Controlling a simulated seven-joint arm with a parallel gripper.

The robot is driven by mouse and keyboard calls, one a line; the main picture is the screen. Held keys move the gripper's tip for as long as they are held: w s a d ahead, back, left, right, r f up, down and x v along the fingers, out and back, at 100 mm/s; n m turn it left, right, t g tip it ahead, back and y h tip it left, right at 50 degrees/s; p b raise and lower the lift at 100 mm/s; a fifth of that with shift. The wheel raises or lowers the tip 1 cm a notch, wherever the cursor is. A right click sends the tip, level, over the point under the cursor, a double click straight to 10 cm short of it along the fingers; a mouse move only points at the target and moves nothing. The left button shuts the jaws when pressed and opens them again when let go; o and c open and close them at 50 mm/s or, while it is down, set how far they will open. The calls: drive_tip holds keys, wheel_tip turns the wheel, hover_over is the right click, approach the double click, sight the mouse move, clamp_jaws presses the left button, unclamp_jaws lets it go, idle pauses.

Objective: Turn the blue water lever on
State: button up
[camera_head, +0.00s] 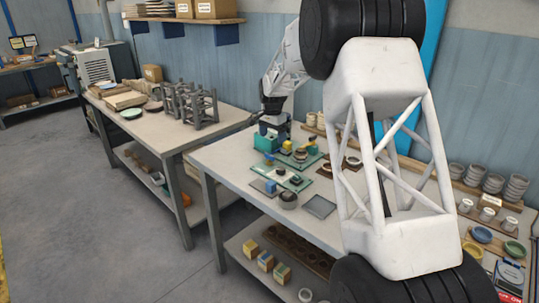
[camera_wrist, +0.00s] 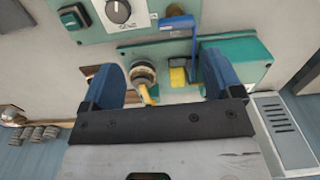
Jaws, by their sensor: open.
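The blue lever (camera_wrist: 178,21) shows in the wrist view as a flat blue handle with a thin upright bar, mounted at a teal panel (camera_wrist: 135,52). My gripper (camera_wrist: 159,68) is open, with its two blue fingers spread in front of this panel. The right finger is close beside the blue lever's bar; I cannot tell whether they touch. Between the fingers are a round metal fitting with a yellow handle (camera_wrist: 148,94) and a yellow block (camera_wrist: 178,77). In the head view my gripper is small near the teal equipment, and the lever is too small to make out surely.
A round knob (camera_wrist: 118,10) sits on a panel above the fittings. A teal box (camera_wrist: 238,63) stands right of the right finger. In the head view, the worktable (camera_head: 228,160) holds several small parts and cups, and my white arm link covers its middle.

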sight(270, 155)
drive_tip(key=shift+w+a+f, duration=0.3)
drive_tip(key=shift+w+f, duration=0.3)
drive_tip(key=shift+w+a+f, duration=0.25)
drive_tip(key=shift+w+f, duration=0.3)
drive_tip(key=shift+w, duration=0.05)
drive_tip(key=shift+f, duration=0.1)
drive_tip(key=shift+f, duration=3.8)
drive_tip(key=c, duration=0.9)
